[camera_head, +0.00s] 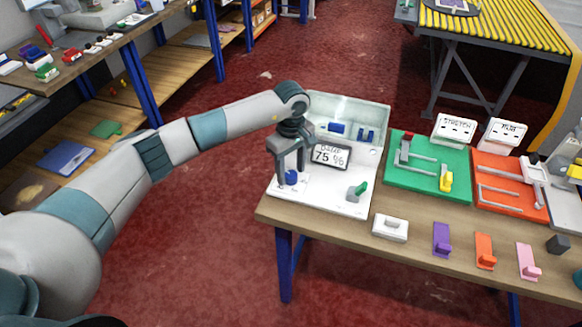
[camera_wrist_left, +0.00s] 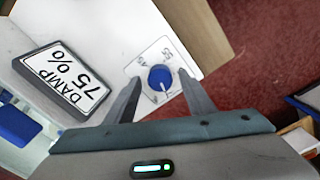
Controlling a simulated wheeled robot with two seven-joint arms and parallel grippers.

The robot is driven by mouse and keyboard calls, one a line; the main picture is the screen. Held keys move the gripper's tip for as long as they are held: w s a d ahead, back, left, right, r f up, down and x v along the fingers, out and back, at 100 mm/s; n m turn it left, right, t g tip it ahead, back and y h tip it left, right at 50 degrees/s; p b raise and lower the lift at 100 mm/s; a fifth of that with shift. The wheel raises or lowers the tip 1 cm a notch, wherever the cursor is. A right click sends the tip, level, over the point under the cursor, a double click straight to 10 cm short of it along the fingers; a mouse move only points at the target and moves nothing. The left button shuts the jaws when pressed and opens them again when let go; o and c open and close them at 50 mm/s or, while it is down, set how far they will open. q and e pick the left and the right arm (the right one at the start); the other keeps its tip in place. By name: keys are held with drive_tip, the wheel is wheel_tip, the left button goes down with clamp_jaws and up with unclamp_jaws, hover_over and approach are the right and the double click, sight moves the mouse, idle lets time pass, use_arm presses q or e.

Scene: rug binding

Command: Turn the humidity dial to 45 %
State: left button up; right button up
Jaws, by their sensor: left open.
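The blue humidity dial (camera_head: 291,177) sits on the white base of an open box-like unit (camera_head: 330,203) at the table's left end. In the left wrist view the dial (camera_wrist_left: 160,72) is a round blue knob with a white pointer mark toward the bottom of the picture. A display (camera_head: 330,154) shows 75 %; in the left wrist view the display (camera_wrist_left: 63,80) reads DAMP 75 %. My left gripper (camera_head: 289,182) is open above the dial, its fingers (camera_wrist_left: 160,80) on either side. Contact cannot be told. My right gripper is not in view.
A green lever (camera_head: 358,190) stands on the same base, right of the dial. A green fixture (camera_head: 428,182) and an orange fixture (camera_head: 505,203) stand further right. A white block (camera_head: 390,228) and a purple piece (camera_head: 441,240) lie along the front edge. Red floor surrounds the table.

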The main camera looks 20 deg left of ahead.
use_arm(q)
drive_tip(key=c, duration=1.1)
drive_tip(key=shift+o, duration=0.2)
drive_tip(key=shift+f, duration=0.1)
